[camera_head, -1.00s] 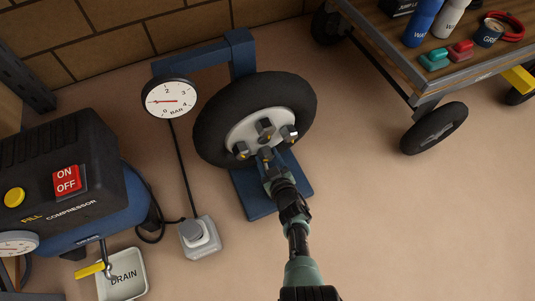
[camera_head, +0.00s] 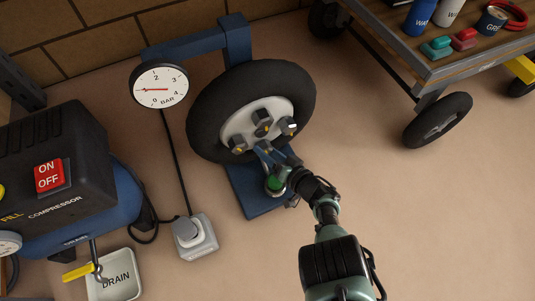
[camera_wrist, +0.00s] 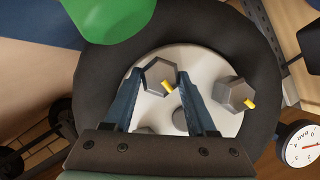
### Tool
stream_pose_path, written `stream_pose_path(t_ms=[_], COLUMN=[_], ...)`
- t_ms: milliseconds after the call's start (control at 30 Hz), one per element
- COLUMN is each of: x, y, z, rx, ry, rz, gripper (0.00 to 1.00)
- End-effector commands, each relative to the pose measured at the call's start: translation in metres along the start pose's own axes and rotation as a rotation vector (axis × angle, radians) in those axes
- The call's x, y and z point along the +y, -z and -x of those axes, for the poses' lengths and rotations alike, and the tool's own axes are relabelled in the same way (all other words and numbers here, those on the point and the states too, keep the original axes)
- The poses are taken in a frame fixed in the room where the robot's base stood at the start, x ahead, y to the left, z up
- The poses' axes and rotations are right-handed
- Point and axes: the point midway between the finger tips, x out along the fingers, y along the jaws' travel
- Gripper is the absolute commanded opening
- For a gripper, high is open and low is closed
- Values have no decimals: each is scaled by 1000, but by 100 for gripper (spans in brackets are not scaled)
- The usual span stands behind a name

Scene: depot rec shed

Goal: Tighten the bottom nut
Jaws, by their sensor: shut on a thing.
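The wheel (camera_head: 203,104) has a black tyre and a pale hub plate (camera_wrist: 200,65) with dark hex nuts that carry yellow marks. My gripper (camera_head: 263,150) reaches the plate's lower edge in the head view and hides most of the bottom nut there. In the wrist view the bottom nut (camera_wrist: 157,72) sits between my two blue fingertips, its yellow mark pointing down and right. The gripper is shut on it. Another nut (camera_wrist: 234,94) stands to the right in the wrist view, apart from the fingers. It is the left nut (camera_head: 238,144) in the head view.
A green round part (camera_head: 275,184) is below the wheel, close beside my gripper; it shows large in the wrist view (camera_wrist: 108,18). A gauge (camera_head: 160,86), a compressor (camera_head: 60,180) and a drain tray (camera_head: 116,288) are left. A cart (camera_head: 440,70) stands right. Open floor lies between.

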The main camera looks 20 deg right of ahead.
Motion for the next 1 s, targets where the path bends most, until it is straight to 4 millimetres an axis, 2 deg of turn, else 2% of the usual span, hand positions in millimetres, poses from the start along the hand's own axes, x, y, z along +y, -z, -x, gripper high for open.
stream_pose_path(t_ms=[333,867,900,1000], x=[2,1,1,1], y=[0,1,1,1], z=[-1,0,0,0], rx=[1,2,2,2], ry=[53,62,62,62], rz=[-128,-152,-152,-151], gripper=[1,1,60,78])
